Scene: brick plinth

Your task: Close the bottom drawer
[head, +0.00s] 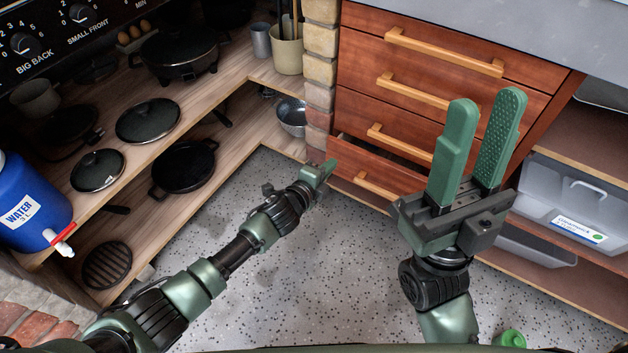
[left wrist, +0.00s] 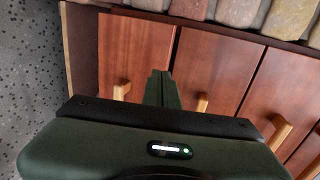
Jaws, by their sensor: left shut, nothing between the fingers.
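The bottom drawer (head: 368,166) of the red-brown wooden cabinet has a light wooden handle (head: 378,187). A dark gap shows above its front, so it stands a little open. In the left wrist view the bottom drawer (left wrist: 138,50) is the leftmost panel, turned sideways. My left gripper (head: 330,166) is shut and empty by the left end of this drawer; its fingers (left wrist: 163,85) overlap the panel's edge in the wrist view. I cannot tell whether they touch. My right gripper (head: 488,98) is open and empty, upright in front of the cabinet's right part.
Several drawers with wooden handles (head: 445,52) sit above, looking shut. A brick pillar (head: 320,60) borders the cabinet on the left. Shelves with pans (head: 185,165) stand at the left, and a grey plastic box (head: 575,205) at the right. The speckled floor (head: 300,270) is mostly clear.

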